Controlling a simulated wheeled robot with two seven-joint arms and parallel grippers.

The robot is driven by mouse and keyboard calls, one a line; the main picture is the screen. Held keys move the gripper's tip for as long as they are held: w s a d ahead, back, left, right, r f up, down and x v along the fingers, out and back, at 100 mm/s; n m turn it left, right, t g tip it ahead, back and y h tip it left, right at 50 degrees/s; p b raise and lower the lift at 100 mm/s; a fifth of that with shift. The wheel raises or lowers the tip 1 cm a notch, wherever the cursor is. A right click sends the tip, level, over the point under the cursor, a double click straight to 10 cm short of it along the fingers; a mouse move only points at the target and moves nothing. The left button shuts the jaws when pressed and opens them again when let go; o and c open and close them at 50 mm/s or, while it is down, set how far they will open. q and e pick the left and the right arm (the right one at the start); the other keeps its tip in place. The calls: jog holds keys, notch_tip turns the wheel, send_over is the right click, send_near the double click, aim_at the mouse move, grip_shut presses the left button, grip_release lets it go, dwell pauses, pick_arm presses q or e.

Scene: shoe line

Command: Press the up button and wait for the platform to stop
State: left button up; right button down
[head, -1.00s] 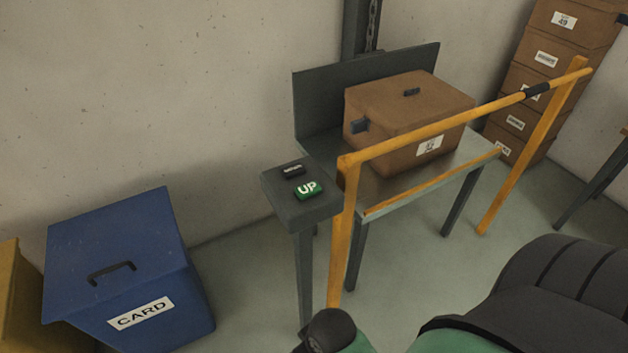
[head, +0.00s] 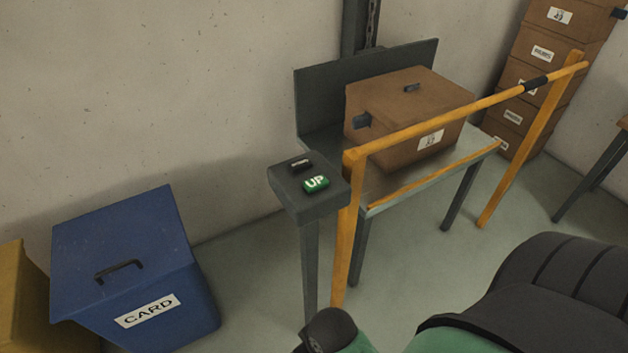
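The green UP button (head: 316,184) sits on top of a dark grey control post (head: 308,204), with a small black labelled part (head: 300,165) behind it. To the right is the platform (head: 385,187), a grey surface on legs with a dark back plate (head: 318,103). A brown box (head: 410,115) with dark handles and a white label rests on it. A yellow rail (head: 450,115) stands in front of the platform. Parts of my own green and black arm show at the bottom. Neither gripper can be made out.
A blue bin (head: 125,260) labelled CARD stands on the floor at the left, beside a yellow bin (head: 20,300). Brown drawers or boxes (head: 545,75) are stacked at the back right. A table edge (head: 610,160) shows at the far right. Floor is clear between the blue bin and post.

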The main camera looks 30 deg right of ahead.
jog(key=shift+w+d, duration=0.15)
jog(key=shift+d, duration=0.1)
dwell(0.5)
jog(key=shift+a, duration=0.3)
